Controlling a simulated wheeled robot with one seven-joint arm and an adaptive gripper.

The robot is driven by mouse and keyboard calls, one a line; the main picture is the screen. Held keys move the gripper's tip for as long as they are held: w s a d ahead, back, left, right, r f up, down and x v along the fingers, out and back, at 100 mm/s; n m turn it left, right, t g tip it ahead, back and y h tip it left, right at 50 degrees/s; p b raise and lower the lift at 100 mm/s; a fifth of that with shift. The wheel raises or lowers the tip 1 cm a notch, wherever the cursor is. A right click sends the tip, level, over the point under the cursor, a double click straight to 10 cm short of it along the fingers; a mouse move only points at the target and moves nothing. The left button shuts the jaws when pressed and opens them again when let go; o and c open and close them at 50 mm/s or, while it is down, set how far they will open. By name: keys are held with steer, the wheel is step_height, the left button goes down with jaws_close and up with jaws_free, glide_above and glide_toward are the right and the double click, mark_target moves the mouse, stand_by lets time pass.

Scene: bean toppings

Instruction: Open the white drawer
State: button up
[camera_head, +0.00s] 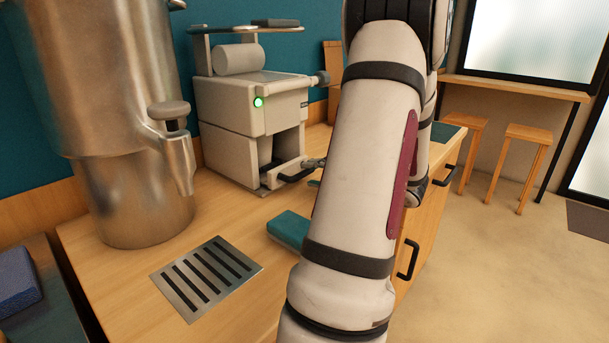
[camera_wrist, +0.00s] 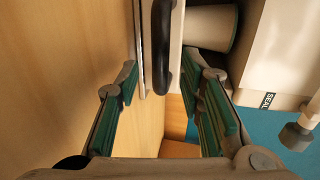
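The white drawer (camera_wrist: 176,60) is low on the front of the white machine (camera_head: 245,103). Its dark bar handle (camera_head: 297,174) sticks out just above the counter. In the wrist view, the handle (camera_wrist: 162,45) runs up and down the picture, ahead of and between my gripper's fingers. My gripper (camera_wrist: 162,92) is open, with green pads on both sides and a clear gap between them. In the head view, only finger parts show beside the handle; the rest is hidden behind my arm. I cannot tell whether the fingers touch the handle.
A large metal urn (camera_head: 125,120) stands at left, with a slotted metal drain plate (camera_head: 207,277) in front. A teal object (camera_head: 288,229) lies on the wooden counter (camera_head: 130,305) near my arm. A light cylinder (camera_wrist: 210,27) sits beside the drawer in the wrist view. Stools stand at right.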

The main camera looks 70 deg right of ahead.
mark_target(308, 173)
steer(key=shift+x, duration=1.9)
jaws_close()
